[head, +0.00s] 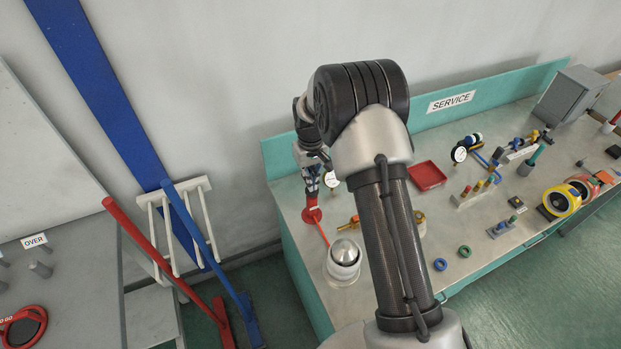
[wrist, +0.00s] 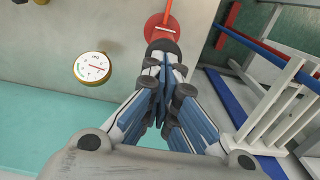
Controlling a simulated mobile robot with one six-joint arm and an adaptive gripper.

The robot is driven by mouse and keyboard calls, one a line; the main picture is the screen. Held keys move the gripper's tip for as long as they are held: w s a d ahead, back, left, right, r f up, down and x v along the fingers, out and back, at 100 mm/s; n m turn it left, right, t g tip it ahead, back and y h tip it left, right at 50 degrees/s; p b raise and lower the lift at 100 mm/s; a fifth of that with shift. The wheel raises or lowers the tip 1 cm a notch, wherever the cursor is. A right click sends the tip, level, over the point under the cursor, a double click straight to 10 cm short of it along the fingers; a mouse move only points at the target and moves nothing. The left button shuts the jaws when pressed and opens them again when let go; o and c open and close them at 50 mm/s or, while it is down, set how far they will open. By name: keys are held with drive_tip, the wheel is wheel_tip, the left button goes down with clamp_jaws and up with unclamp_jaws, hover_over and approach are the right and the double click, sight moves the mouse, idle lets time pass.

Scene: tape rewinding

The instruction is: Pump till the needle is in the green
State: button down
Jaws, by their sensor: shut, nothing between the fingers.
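The gauge (wrist: 92,68) is a round white dial with a brass rim, left of my gripper in the wrist view. A red mark shows on its right half, and I cannot read surely where the needle stands. In the head view the gauge (head: 332,180) is small, just right of my gripper (head: 312,192). A red pump part (head: 312,215) with a round red plate is at my fingertips; it shows in the wrist view (wrist: 155,30) too. My gripper (wrist: 163,52) is shut and empty, pointing down over the red part. Whether they touch is unclear.
A silver-domed canister (head: 344,260) stands at the bench's near left. A red tray (head: 427,176) and several small fittings lie to the right. A white rack (head: 180,225) with red and blue long-handled tools stands left of the bench. My arm hides part of the bench's middle.

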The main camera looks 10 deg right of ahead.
wheel_tip(320, 180, up, 14)
drive_tip(key=p, duration=0.3)
drive_tip(key=shift+r, duration=0.1)
idle(1.0)
wheel_tip(320, 180, up, 4)
drive_tip(key=p, duration=0.8)
drive_tip(key=shift+w+a+r+p, duration=0.1)
drive_tip(key=shift+r+p, duration=0.15)
drive_tip(key=shift+p, duration=0.1)
drive_tip(key=shift+f, duration=0.15)
wheel_tip(320, 180, down, 14)
drive_tip(key=shift+r+p, duration=0.1)
drive_tip(key=shift+p, duration=0.25)
